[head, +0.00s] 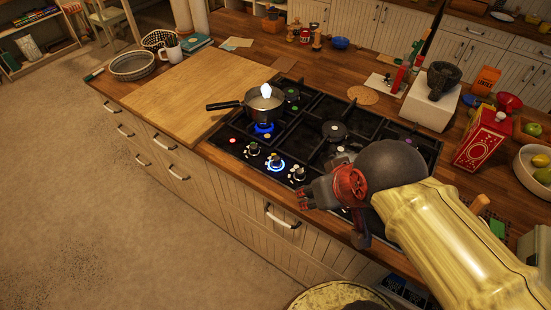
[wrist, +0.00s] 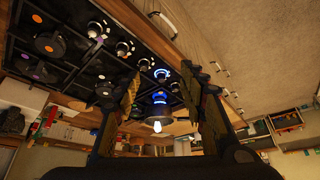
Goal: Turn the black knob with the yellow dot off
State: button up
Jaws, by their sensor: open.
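A row of black knobs runs along the hob's front edge. One knob (head: 275,166) has a glowing blue ring; it also shows in the wrist view (wrist: 161,75). Unlit knobs stand on either side, one to its left (head: 252,149) and one to its right (head: 297,174). I cannot make out which knob carries a yellow dot. My gripper (head: 305,196) is open and empty, just in front of and right of the lit knob, and hides the right end of the row. In the wrist view the lit knob lies between its fingertips (wrist: 165,80), beyond them and apart.
A wooden board (head: 190,85) lies left of the hob. A red box (head: 482,142) and fruit bowl (head: 530,165) stand at the right. The floor in front is clear.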

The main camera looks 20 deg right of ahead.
jog(key=n+g+p, duration=0.6)
jog(key=n+p, duration=1.2)
jog(key=n, duration=0.1)
send_over(276, 158)
notch_tip(276, 158, down, 16)
jog(key=shift+s+f, duration=0.15)
jog(key=n, duration=0.2)
jog(key=shift+w+n, duration=0.2)
jog(key=shift+n, duration=0.1)
jog(key=shift+f+p, duration=0.35)
jog(key=shift+f, duration=3.5)
jog(key=shift+c, duration=0.8)
